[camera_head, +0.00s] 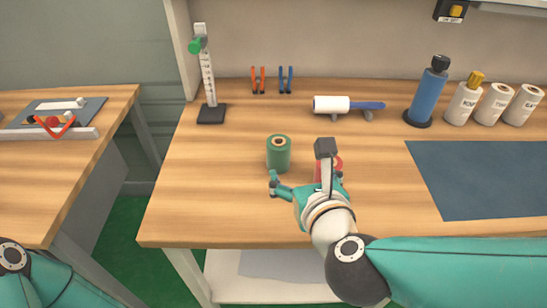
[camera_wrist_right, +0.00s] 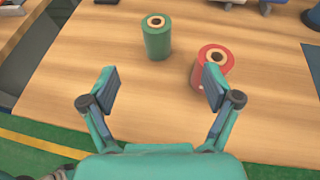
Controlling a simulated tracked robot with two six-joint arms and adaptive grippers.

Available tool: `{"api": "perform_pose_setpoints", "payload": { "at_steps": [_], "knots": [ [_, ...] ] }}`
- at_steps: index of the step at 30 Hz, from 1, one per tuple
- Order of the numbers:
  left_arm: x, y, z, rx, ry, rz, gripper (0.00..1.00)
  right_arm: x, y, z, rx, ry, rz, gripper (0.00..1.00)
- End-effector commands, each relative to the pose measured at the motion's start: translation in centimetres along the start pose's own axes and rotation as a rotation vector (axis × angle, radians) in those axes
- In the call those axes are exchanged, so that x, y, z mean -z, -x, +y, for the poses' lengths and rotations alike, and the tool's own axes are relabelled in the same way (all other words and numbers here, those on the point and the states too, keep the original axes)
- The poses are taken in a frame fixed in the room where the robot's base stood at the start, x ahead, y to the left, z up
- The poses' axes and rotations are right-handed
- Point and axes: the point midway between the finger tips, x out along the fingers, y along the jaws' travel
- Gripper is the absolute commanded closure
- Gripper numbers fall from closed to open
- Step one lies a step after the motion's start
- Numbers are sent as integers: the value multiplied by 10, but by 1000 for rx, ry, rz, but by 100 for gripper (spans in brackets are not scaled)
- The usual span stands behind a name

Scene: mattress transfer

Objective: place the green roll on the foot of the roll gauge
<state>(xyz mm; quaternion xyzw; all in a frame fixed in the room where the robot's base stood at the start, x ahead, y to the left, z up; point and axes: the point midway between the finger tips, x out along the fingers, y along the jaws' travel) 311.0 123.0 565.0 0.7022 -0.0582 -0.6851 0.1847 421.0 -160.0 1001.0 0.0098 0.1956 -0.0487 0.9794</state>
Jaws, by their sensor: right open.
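The green roll (camera_head: 278,153) stands upright on the wooden table, left of the red roll. It also shows in the right wrist view (camera_wrist_right: 156,38), beyond the fingertips and between their lines. My right gripper (camera_head: 304,181) is open and empty on the near side of the green roll; its spread fingers also show in the right wrist view (camera_wrist_right: 160,86). The roll gauge (camera_head: 208,75) stands at the back left, with a scaled upright, a green slider and a bare dark foot (camera_head: 211,114). My left gripper is out of view.
A red roll (camera_wrist_right: 218,62) stands close to my right finger, partly hidden in the head view. A blue mat (camera_head: 480,180) lies at right. Table between green roll and gauge is clear.

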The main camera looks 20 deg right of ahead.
Motion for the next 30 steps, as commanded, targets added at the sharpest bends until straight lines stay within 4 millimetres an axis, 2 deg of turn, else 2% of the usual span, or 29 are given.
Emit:
{"api": "perform_pose_setpoints", "payload": {
  "at_steps": [1,3,9,11,14,19,26,30],
  "knots": [
    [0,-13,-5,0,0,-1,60,12,-6,1,-3,1,0,12],
    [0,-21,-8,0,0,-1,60,20,-10,2,-6,2,0,12],
    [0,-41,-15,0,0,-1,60,40,-18,4,-11,5,0,12],
    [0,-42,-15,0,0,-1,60,41,-20,5,-11,5,0,12],
    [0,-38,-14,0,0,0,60,40,-26,5,-9,8,1,12],
    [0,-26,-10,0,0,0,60,39,-47,5,-7,10,7,12],
    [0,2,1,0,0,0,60,37,-75,5,-9,11,9,12],
    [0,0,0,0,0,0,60,42,-106,6,-10,6,6,12]
  ]
}}
